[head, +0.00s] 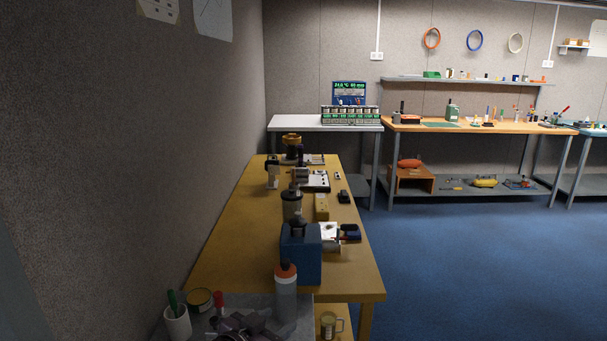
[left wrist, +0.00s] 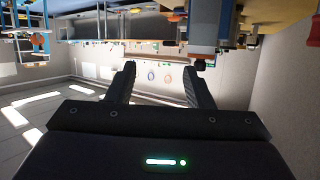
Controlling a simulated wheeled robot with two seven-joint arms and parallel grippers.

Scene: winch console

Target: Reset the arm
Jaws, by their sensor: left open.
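In the head view, my left gripper (head: 243,325) is a dark shape at the bottom edge, low over the grey surface in front of the wooden bench (head: 225,245). Its fingers are hard to make out there. In the left wrist view, the two black fingers (left wrist: 159,84) stand wide apart with nothing between them. That picture appears upside down, with the far wall and its rings seen beyond the fingers. A blue box (head: 301,254) stands at the near end of the bench. My right gripper is in neither view.
A bottle with an orange top (head: 286,296), a white cup with pens (head: 177,322) and a tin (head: 199,299) stand close to the gripper. Several items crowd the bench, including a grey canister (head: 292,205). A wall runs along the left. Blue floor (head: 440,270) is clear at right.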

